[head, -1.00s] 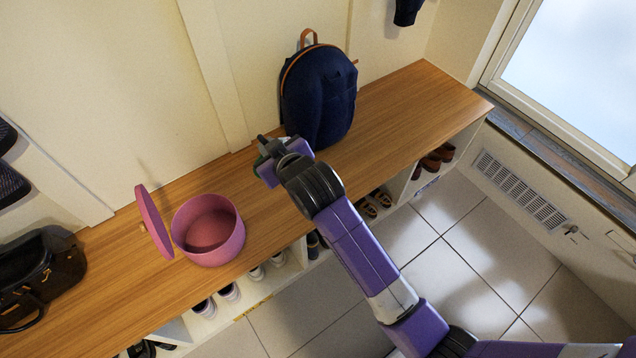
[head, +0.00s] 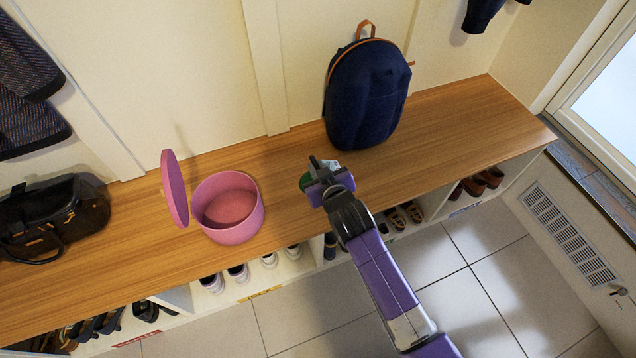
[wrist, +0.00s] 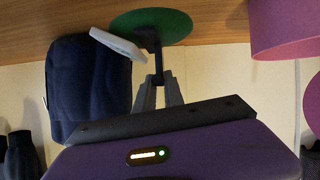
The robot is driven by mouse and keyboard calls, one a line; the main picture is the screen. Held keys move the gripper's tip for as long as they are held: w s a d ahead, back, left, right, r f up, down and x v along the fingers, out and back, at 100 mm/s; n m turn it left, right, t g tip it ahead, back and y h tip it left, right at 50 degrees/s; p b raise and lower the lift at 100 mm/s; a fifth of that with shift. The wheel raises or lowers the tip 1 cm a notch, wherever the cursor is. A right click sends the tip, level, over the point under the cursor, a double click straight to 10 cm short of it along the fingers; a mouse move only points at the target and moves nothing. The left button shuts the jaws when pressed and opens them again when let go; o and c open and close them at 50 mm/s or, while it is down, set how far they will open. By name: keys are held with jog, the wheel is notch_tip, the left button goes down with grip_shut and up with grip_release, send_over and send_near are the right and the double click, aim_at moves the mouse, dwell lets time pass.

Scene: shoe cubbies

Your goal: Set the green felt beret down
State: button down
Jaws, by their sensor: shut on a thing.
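The green felt beret (wrist: 150,24) shows as a flat green disc in the wrist view, in front of my gripper (wrist: 158,80), against the wooden bench. My gripper's fingers are shut on it; a dark part between them and the disc hides the exact grip. In the head view my gripper (head: 321,172) is over the bench, in front of the backpack and right of the pink box. Only a small green edge of the beret (head: 305,182) shows there, beside the fingers. I cannot tell whether the beret touches the bench.
The wooden bench (head: 285,165) has clear room between the pink round box (head: 230,235) and the navy backpack (head: 366,95), and at right. The pink lid (head: 174,188) stands tilted by the box. A black bag (head: 80,212) is at left. A white flat piece (wrist: 118,46) is near the beret.

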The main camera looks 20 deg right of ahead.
jog(key=shift+f+b, duration=0.7)
jog(key=shift+f, duration=2.05)
jog(key=shift+f, duration=0.2)
jog(key=c, duration=1.4)
grip_release()
jog(key=shift+c, duration=0.2)
